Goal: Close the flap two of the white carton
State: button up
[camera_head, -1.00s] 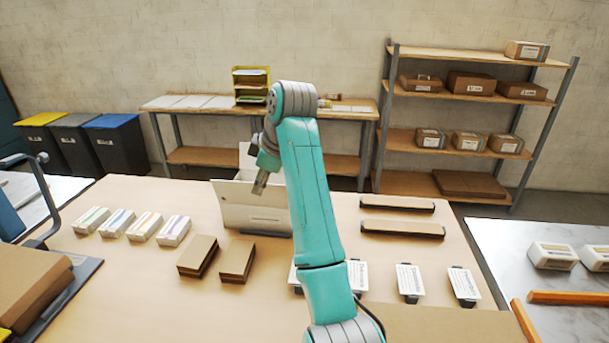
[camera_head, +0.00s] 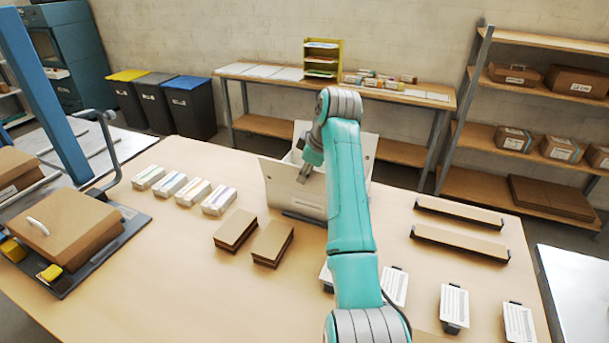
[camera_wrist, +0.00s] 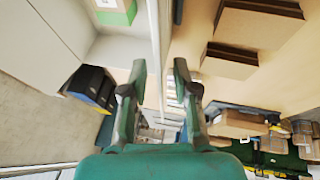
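The white carton (camera_head: 302,192) stands open on the far part of the table in the head view. A raised flap shows at its back (camera_head: 302,130), and another panel stands out at its right; my arm covers much of the right side. My gripper (camera_head: 304,175) is at the carton's front upper edge, pointing down. In the wrist view my gripper (camera_wrist: 160,78) is open, its two fingers apart. A thin pale carton edge (camera_wrist: 154,30) runs between the fingers; I cannot tell if they touch it. A green and white item (camera_wrist: 115,12) shows inside the carton.
Brown boxes (camera_head: 235,229) lie in front of the carton, and several small white packs (camera_head: 194,191) to its left. Long dark-ended bars (camera_head: 459,241) and labelled cards (camera_head: 454,305) lie to the right.

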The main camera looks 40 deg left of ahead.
jog(key=shift+x, duration=1.15)
grip_shut()
jog(key=shift+r, duration=0.15)
